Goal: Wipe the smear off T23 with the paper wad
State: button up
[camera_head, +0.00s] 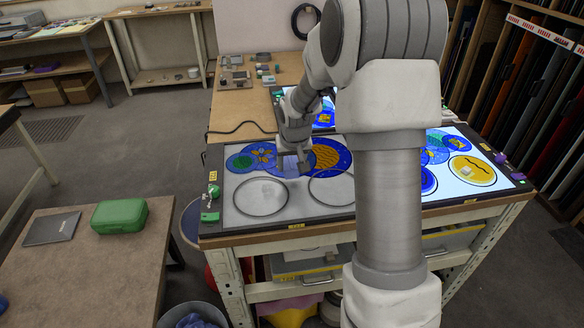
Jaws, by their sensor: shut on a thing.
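My gripper (293,168) is over the left light panel (236,214), pointing down just above the blue painted glass. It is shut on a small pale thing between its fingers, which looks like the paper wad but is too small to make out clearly. The panel is unlit and holds round pieces painted blue, green and orange, plus two clear discs with dark rims. The left clear disc (261,197) has a faint pale patch on it, in front of my gripper. I cannot read which piece is T23. My arm hides the panel's right part.
A lit panel (440,187) with blue and yellow painted pieces is at right, partly behind my arm. Small blocks and jars stand at the bench's back left. A green case (119,216) lies on a low table. A bin (193,314) stands below the bench.

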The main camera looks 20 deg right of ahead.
jog(key=shift+w+r+p, duration=0.1)
jog(key=shift+r+p, duration=1.35)
jog(key=shift+r, duration=1.1)
jog(key=shift+a, duration=0.1)
